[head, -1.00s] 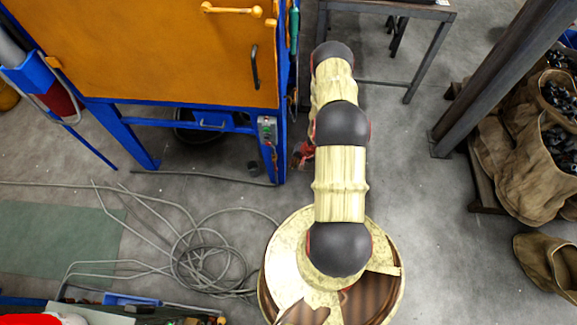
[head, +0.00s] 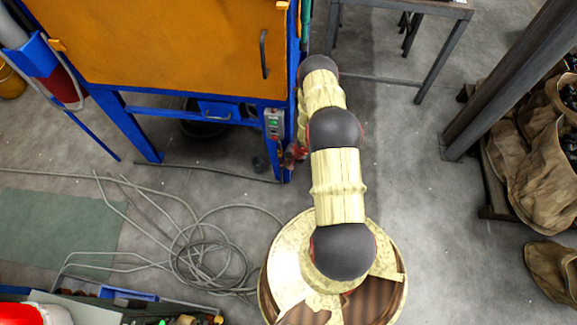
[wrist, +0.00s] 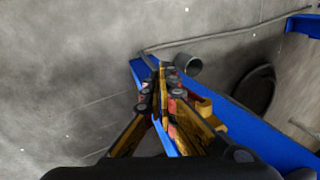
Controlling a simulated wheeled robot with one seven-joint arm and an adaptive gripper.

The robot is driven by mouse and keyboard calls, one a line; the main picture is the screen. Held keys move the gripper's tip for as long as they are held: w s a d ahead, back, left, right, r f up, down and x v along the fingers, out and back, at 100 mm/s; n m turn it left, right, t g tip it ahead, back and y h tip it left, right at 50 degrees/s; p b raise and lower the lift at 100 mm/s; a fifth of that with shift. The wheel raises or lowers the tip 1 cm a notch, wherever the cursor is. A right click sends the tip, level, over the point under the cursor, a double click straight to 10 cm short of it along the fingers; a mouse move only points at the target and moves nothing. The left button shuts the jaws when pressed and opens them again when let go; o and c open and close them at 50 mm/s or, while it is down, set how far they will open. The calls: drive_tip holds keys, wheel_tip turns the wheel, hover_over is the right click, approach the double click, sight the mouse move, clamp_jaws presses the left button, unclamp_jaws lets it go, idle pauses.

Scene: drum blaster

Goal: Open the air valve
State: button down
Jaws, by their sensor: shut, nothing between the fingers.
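In the wrist view my gripper (wrist: 161,80) is shut, with nothing seen between its yellow and black fingers. Its tips lie over the blue leg and foot of the blaster frame. A small yellow part (wrist: 206,106) with some red by it shows just right of the fingers; I cannot tell whether it is the air valve. In the head view a small red shape (head: 292,155) shows beside the blaster's right front leg; I cannot tell whether it is the valve or part of my gripper. My arm hides much of that side.
The blaster (head: 170,45) has an orange door and blue frame, with a green-button switch box (head: 273,123) on its right leg. A small dark can (wrist: 187,65) stands near the leg. Loose hoses (head: 205,260) lie on the floor. A steel post (head: 500,90) and sacks stand right.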

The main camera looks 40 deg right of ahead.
drive_tip(key=shift+w+a+f, duration=0.2)
drive_tip(key=shift+w+a, duration=0.15)
drive_tip(key=shift+w, duration=0.15)
drive_tip(key=shift+r, duration=0.1)
